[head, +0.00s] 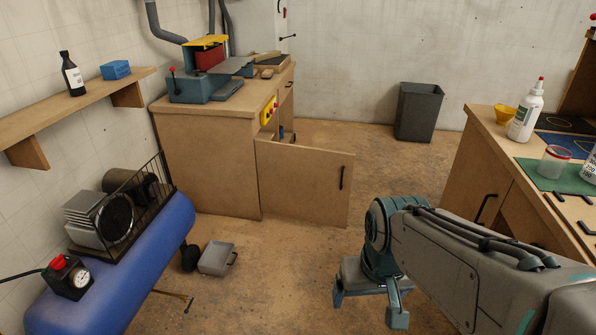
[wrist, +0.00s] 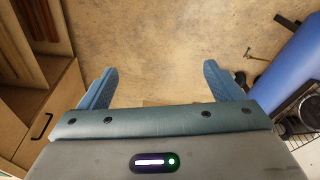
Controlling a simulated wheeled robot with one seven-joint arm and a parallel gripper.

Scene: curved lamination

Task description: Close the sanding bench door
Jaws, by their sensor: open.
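The sanding bench (head: 205,160) stands at the back left, with a sander (head: 205,70) on top. Its wooden door (head: 305,185) is open, swung out from the bench's front. The door's dark vertical handle (head: 341,178) is near its free right edge. Part of the bench's inside shows above the door; the rest is hidden. My gripper (head: 367,308) is in front of the door and to its right, pointing down, apart from it. In the wrist view my gripper (wrist: 160,72) has its fingers spread, with only floor between them. The door cannot be made out clearly there.
A blue compressor tank (head: 150,250) and a small grey case (head: 217,258) are at the left. A workbench (head: 500,165) with bottles stands at the right. A dark bin (head: 418,110) is at the back wall. Floor between door and workbench is clear.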

